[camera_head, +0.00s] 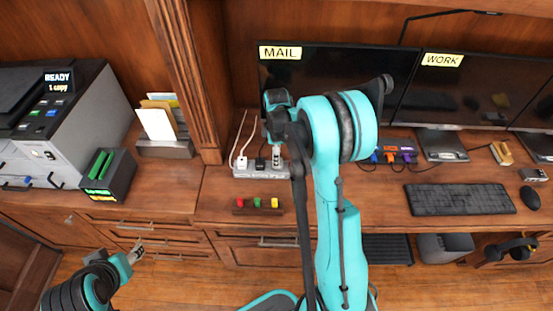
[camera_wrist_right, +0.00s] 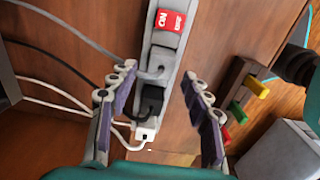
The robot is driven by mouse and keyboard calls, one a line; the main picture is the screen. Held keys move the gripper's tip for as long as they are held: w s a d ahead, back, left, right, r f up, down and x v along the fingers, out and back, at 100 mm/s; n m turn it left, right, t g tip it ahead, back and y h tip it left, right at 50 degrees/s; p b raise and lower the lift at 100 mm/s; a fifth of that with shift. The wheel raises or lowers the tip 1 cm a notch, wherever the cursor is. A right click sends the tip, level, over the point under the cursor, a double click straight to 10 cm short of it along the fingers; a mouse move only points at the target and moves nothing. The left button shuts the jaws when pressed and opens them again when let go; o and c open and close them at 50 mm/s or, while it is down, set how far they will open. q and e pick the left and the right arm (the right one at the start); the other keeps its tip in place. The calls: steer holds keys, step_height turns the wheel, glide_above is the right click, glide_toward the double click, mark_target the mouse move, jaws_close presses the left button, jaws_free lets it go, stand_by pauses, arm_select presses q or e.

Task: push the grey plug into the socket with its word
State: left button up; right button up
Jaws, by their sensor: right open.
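The grey plug (camera_wrist_right: 158,62) is on the white power strip (camera_head: 240,173), between the red switch and the black plug (camera_wrist_right: 152,99). A grey cord runs from it to the upper left. I cannot tell how deep it sits. The white plug (camera_wrist_right: 146,133) is beyond the black one. My right gripper (camera_wrist_right: 158,80) is open above the strip, one finger on each side, close to the grey and black plugs and holding nothing. In the head view my right arm partly covers this end of the strip. My left gripper (camera_head: 138,249) is low at the left, away from the desk; its jaws are too small to judge.
A red switch (camera_wrist_right: 169,20) reads ON. Red, green and yellow pieces sit on a dark block (camera_head: 243,211) in front of the strip. Another strip with coloured plugs (camera_head: 392,156) lies right. Screens are labelled MAIL (camera_head: 280,52) and WORK (camera_head: 442,60). A keyboard (camera_head: 460,200) lies right.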

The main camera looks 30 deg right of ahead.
step_height(320, 180, up, 8)
steer(key=p, duration=0.2)
steer(key=s+a+r+m+t, duration=0.3)
steer(key=s+a+r+m, duration=0.2)
steer(key=s+a+r, duration=0.35)
steer(key=s+a+m+t, duration=0.2)
steer(key=s+a+m, duration=0.1)
steer(key=s, duration=0.2)
steer(key=s+a+r+m+t, duration=0.1)
steer(key=s+a+m+t, duration=0.1)
steer(key=s, duration=0.3)
steer(key=shift+s+a+m, duration=0.35)
steer(key=shift+a+m, duration=0.45)
steer(key=shift+f, duration=0.2)
